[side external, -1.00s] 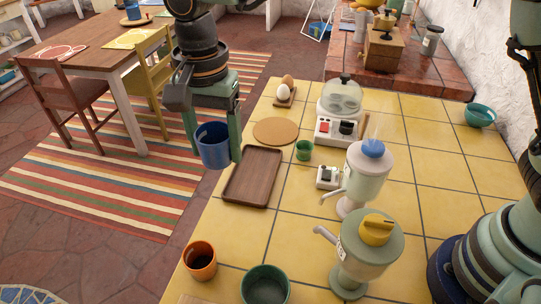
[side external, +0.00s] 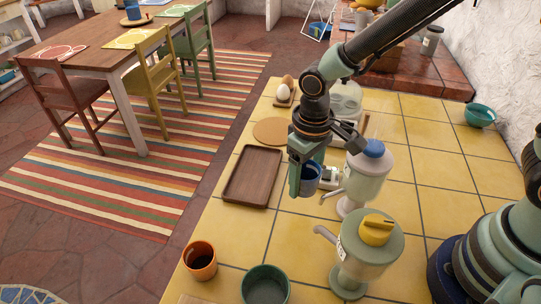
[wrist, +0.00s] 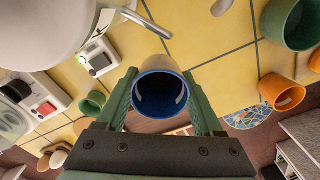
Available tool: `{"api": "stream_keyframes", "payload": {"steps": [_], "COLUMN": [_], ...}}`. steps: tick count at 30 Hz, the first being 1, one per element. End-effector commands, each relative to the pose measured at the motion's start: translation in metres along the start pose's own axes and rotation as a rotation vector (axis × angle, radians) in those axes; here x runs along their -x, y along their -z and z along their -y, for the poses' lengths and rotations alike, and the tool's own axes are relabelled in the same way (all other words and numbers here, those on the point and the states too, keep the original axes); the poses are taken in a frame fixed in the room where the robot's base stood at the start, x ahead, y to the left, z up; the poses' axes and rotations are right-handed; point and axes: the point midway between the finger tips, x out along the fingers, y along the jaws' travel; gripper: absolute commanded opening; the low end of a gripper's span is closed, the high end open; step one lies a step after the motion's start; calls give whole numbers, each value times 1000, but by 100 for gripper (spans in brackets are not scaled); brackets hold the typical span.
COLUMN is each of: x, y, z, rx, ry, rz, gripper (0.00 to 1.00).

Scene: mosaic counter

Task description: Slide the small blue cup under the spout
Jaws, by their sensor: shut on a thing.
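The small blue cup (side external: 313,172) is between the fingers of my gripper (side external: 306,185), near the spout (side external: 330,196) of the blue-topped dispenser (side external: 364,178). My gripper is shut on it. In the wrist view the cup (wrist: 160,90) is seen from above with its mouth open, between both green fingers. A metal spout (wrist: 146,22) lies just beyond its rim there. Whether the cup touches the counter is unclear. A second dispenser (side external: 366,255) with a yellow knob has its own spout (side external: 325,233) nearer the camera.
A brown tray (side external: 252,177) lies left of my gripper. An orange cup (side external: 200,261) and a green bowl (side external: 265,286) stand at the front. A small white switch box (wrist: 98,57) sits close to the cup. The right side of the counter is mostly clear.

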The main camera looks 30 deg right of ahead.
Motion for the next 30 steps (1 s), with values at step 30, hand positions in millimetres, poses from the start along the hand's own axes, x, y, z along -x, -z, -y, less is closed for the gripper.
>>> {"api": "stream_keyframes", "payload": {"steps": [30], "x": [-66], "y": [-5], "z": [1], "rx": [2], "ry": [-1], "rz": [3], "gripper": [8]}}
